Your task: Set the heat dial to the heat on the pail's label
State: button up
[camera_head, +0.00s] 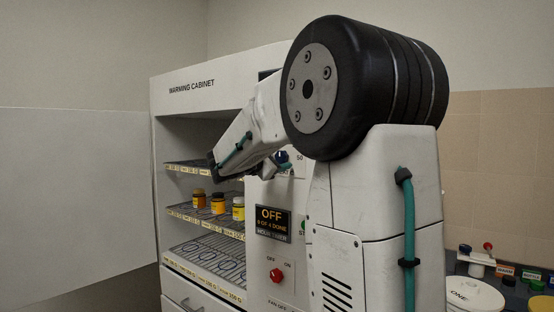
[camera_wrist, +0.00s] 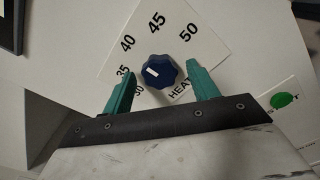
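The heat dial (camera_wrist: 159,71) is a dark blue lobed knob with a white mark, on a white plate with numbers from 30 to 50 in the wrist view. The mark points left, toward the 35 to 40 side; I cannot tell the exact number. My gripper (camera_wrist: 160,66) is open, with one teal finger on each side of the dial; gaps show between fingers and knob. In the head view the dial (camera_head: 283,157) shows partly behind my arm. A white round lid marked ONE (camera_head: 474,293) at the lower right may be the pail; no heat label is readable.
A display (camera_head: 272,222) reads OFF. Below it is a red fan knob (camera_head: 276,275). A green button (camera_wrist: 284,100) sits right of the dial.

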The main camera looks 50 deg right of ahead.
jog(key=a, duration=0.7)
jog(key=shift+s+a, duration=0.35)
jog(key=shift+a, duration=0.05)
dwell(0.3)
